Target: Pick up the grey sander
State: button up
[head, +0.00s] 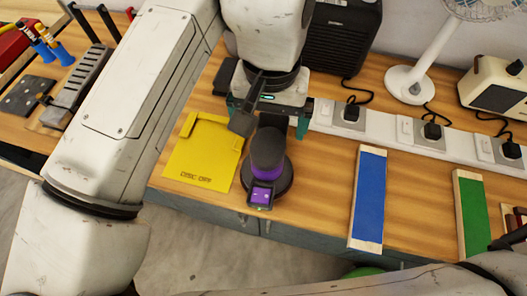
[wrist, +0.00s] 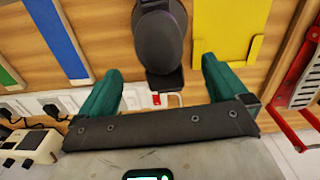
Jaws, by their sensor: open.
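The grey sander (head: 268,150) stands on the wooden bench, dark grey with a purple band and a small lit purple panel at its front. In the wrist view the sander (wrist: 160,40) shows from above, its rounded top ahead of my gripper (wrist: 161,70). My gripper's teal fingers are open, one on each side of the sander's near end, with gaps to both. In the head view my gripper (head: 270,116) is at the sander's back end. The fingers' exact height over the bench is hard to tell.
A yellow "DISC OFF" tray (head: 203,153) lies just left of the sander. A white power strip (head: 385,138) with plugs runs behind. A blue sanding block (head: 369,198) and a green one (head: 472,212) lie to the right. Bench between sander and blue block is clear.

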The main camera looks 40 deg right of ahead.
aim_at(268, 149)
notch_tip(268, 149, down, 9)
jog(key=shift+a+f+p, duration=0.1)
jog(key=shift+f+p, duration=0.05)
jog(key=shift+p, duration=0.4)
jog(key=shift+c, duration=0.3)
jog(key=c, duration=1.2)
